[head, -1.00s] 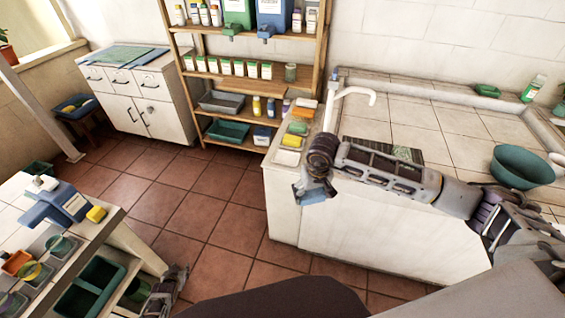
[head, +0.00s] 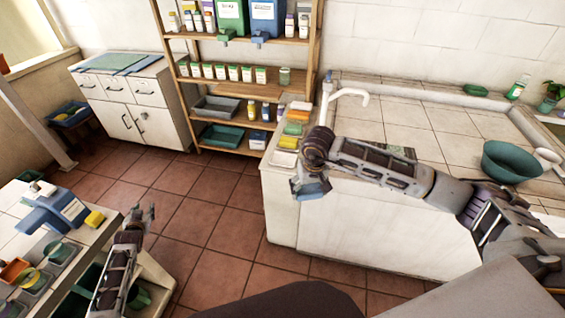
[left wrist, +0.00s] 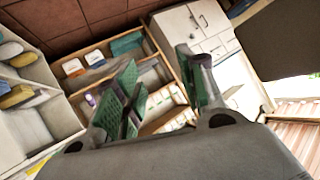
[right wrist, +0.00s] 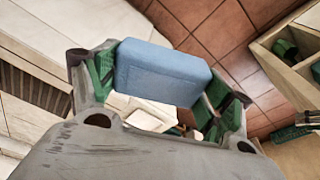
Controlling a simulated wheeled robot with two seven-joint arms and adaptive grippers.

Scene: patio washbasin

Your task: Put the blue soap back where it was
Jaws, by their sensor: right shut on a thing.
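The blue soap (right wrist: 160,72) is a rounded block between the fingers of my right gripper (right wrist: 158,85), which is shut on it. In the head view the blue soap (head: 314,189) hangs below the right gripper (head: 308,178), in front of the white washbasin counter's left end. A row of small soaps or dishes lies along that end: orange (head: 299,107), green (head: 293,128), yellow (head: 289,142) and a pale one (head: 283,159) nearest me. My left gripper (head: 141,214) is open and empty beside the low table at left; its spread fingers show in the left wrist view (left wrist: 165,80).
The low table (head: 105,222) at left holds a blue dispenser (head: 70,207), a yellow block (head: 94,219) and several cups. A wooden shelf (head: 240,100) stands behind. A white tap (head: 348,95) and a teal bowl (head: 510,162) are on the counter. Tiled floor between is clear.

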